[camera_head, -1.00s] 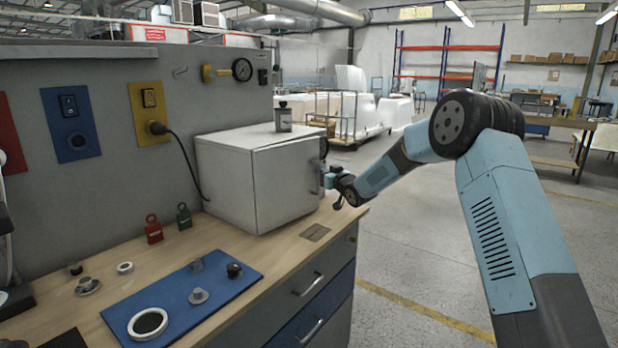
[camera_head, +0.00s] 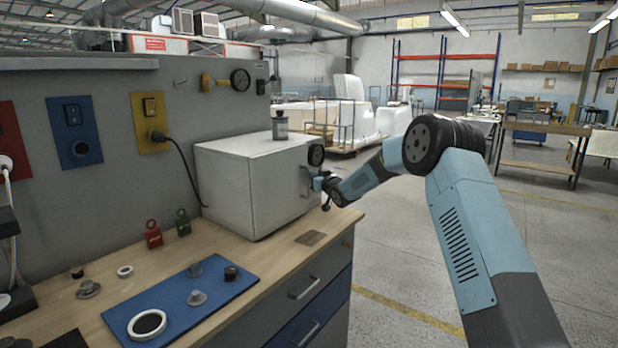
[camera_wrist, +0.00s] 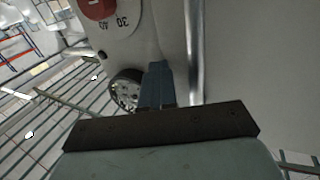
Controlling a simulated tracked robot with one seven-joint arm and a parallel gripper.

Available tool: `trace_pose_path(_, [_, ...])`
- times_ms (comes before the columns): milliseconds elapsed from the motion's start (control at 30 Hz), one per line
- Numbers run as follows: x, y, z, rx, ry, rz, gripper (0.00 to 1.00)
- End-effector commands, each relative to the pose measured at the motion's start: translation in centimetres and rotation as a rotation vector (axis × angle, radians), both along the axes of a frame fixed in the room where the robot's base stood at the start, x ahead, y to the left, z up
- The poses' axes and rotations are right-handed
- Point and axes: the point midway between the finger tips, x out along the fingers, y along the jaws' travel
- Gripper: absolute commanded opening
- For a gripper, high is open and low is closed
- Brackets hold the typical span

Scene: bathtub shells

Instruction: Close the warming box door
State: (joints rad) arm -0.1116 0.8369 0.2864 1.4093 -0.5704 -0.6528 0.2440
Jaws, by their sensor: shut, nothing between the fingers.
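The warming box (camera_head: 225,185) is a pale grey-white cabinet on the wooden bench. Its door (camera_head: 280,190) is on the front face with a vertical handle (camera_head: 305,181) near its right edge. The door looks flush or nearly flush; I cannot tell whether it is fully shut. My gripper (camera_head: 319,183) is at the handle's right side. In the wrist view the blue fingers of my gripper (camera_wrist: 157,82) are together and empty, just left of the metal handle bar (camera_wrist: 195,50). I cannot tell whether they touch it. A red dial (camera_wrist: 97,7) with numbers shows beside them.
A grey canister (camera_head: 280,126) stands on the box. Open floor (camera_head: 420,270) is to the right.

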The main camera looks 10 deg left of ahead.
Motion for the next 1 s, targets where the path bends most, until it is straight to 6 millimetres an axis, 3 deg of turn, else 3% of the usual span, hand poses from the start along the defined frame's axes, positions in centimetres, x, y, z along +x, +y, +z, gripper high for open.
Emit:
trace_pose_path(33, [-0.4, 1.4, 0.9, 0.012, -0.012, 0.016, 0.00])
trace_pose_path(267, [-0.8, 0.5, 1.0, 0.012, -0.014, 0.017, 0.00])
trace_pose_path(700, [-4.2, -7.4, 0.3, 0.004, -0.003, 0.006, 0.00])
trace_pose_path(1000, [-6.4, -10.6, 0.2, 0.002, -0.002, 0.010, 0.00])
